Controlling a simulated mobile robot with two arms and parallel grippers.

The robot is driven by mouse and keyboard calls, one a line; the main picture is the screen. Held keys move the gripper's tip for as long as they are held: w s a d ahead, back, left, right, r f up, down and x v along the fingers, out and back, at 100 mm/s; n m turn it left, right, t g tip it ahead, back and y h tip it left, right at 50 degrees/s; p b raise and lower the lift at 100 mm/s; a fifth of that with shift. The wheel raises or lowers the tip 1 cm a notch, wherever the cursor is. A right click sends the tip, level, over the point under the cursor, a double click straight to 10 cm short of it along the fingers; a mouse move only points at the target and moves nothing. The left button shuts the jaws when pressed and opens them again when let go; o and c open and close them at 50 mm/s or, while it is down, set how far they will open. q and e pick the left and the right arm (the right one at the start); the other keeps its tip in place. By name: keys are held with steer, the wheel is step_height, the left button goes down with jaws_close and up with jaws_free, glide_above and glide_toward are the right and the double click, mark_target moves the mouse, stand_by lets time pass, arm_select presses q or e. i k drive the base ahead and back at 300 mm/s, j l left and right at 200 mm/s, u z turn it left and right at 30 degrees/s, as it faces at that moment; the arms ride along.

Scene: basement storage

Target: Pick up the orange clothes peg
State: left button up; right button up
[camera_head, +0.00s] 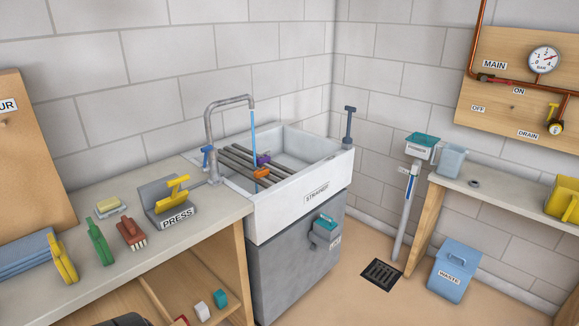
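The small orange clothes peg (262,173) is at the sink (290,200), on or just above the dark bars (240,158) that lie across the basin. The thin blue water stream (253,135) from the tap comes down right beside it. A purple peg-like piece (263,158) sits just behind the orange one. I cannot tell whether the two touch.
The grey tap (210,130) with a blue handle stands at the sink's left. The left counter (130,262) holds the yellow-handled press (172,200), brushes and a soap dish. A WASTE bin (452,270) and floor drain (382,274) are at right. Brown floor between is clear.

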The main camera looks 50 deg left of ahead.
mark_target(262, 171)
steer(key=i+u, duration=0.5)
steer(key=i+l+u, duration=0.1)
steer(key=i+u, duration=0.2)
steer(key=u, duration=0.15)
steer(key=i+l+u, duration=0.3)
steer(key=u, duration=0.2)
steer(key=i, duration=0.1)
